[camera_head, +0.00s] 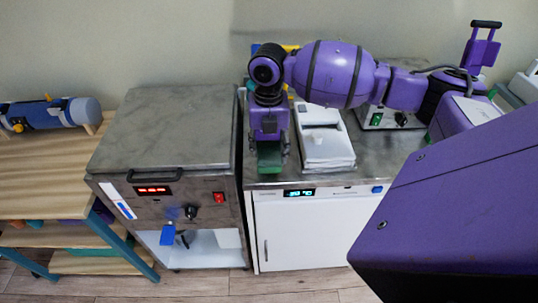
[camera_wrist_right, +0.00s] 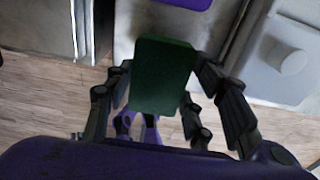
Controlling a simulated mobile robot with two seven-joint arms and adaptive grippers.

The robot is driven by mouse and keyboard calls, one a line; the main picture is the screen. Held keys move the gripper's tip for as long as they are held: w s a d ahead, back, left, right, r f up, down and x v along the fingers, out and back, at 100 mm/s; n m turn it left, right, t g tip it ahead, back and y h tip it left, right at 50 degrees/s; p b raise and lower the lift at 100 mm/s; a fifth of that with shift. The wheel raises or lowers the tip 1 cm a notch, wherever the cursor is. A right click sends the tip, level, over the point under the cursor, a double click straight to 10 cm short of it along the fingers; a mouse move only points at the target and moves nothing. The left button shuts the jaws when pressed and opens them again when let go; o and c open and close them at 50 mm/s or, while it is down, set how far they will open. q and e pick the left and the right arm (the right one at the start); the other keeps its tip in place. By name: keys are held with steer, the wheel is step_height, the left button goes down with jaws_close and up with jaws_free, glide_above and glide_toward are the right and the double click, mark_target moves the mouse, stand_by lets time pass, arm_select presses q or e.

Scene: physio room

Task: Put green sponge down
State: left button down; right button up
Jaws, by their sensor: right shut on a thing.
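The green sponge (camera_head: 269,158) is a dark green block between the fingers of my right gripper (camera_head: 269,150), in the head view. It also shows in the right wrist view (camera_wrist_right: 163,76), with a gripper finger on each side of it. My right gripper is shut on it. The sponge is at the front left part of the metal countertop (camera_head: 374,158), near its front edge. I cannot tell whether its underside touches the counter. My left gripper does not show.
A white stacked tray or box (camera_head: 326,150) stands just right of my right gripper. A steel unit (camera_head: 160,130) with a red display stands to the left, across a narrow gap. A white cabinet (camera_head: 310,230) is below the counter. A wooden shelf table (camera_head: 50,170) stands far left.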

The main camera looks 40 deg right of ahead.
mark_target(270, 156)
steer(key=shift+w+d+f, duration=0.2)
steer(key=shift+d+f, duration=0.1)
steer(key=shift+f, duration=0.15)
step_height(270, 156, down, 3)
steer(key=shift+w+d+f, duration=0.1)
steer(key=shift+w+f, duration=0.05)
steer(key=shift+f, duration=0.1)
steer(key=o, duration=1.1)
steer(key=shift+f, duration=0.1)
step_height(270, 156, up, 12)
steer(key=shift+r, duration=0.25)
steer(key=shift+f, duration=0.1)
